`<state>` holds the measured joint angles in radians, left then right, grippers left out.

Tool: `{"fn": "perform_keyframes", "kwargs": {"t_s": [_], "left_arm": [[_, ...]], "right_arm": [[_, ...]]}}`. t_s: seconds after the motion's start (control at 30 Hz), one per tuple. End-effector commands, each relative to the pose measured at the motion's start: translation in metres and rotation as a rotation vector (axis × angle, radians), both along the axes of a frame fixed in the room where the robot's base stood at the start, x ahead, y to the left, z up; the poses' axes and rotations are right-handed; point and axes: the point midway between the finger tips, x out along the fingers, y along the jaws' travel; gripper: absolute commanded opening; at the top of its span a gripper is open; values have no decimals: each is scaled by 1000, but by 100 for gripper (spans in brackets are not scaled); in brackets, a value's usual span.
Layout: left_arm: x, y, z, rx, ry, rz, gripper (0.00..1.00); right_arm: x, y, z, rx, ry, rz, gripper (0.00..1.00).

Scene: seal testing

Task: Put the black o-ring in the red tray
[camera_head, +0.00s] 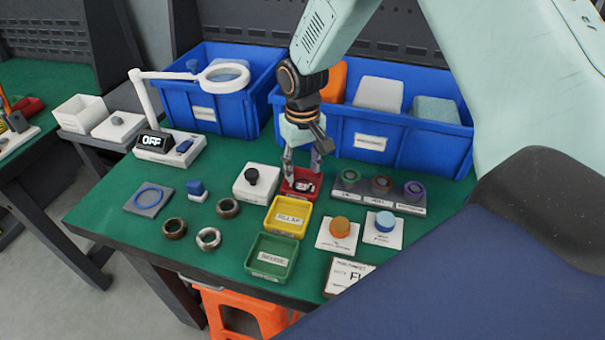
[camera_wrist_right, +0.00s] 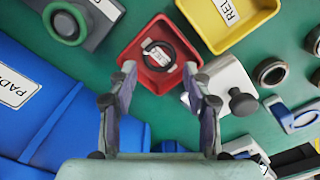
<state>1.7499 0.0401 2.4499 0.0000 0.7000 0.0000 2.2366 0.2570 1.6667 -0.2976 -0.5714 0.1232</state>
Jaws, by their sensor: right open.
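The red tray (camera_head: 313,178) stands on the green bench mat behind the yellow tray; it also shows in the right wrist view (camera_wrist_right: 130,52). The black o-ring (camera_wrist_right: 145,59) lies inside the red tray, around part of its white label. My right gripper (camera_head: 302,164) points down over the red tray. In the right wrist view its two fingers (camera_wrist_right: 158,74) are spread apart with nothing between them, and the ring lies beyond the tips. The fingers partly cover the tray in the head view. My left gripper is not in view.
A yellow tray (camera_head: 307,209) and a green tray (camera_head: 253,269) stand in front of the red tray. A white block with a black knob (camera_head: 254,178) is close on its left. Blue bins (camera_head: 440,148) stand behind. Several loose rings (camera_head: 208,239) lie at the front left.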

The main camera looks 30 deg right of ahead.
Motion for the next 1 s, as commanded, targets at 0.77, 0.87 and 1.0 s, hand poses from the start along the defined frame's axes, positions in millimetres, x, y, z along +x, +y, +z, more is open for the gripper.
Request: {"fn": "perform_keyframes", "kwargs": {"t_s": [0.77, 0.87, 1.0], "left_arm": [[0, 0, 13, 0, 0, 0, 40], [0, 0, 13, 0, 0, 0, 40], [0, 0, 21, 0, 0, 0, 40]], "right_arm": [[0, 0, 86, 0, 0, 0, 50], [0, 0, 86, 0, 0, 0, 50], [0, 0, 94, 0, 0, 0, 50]]}}
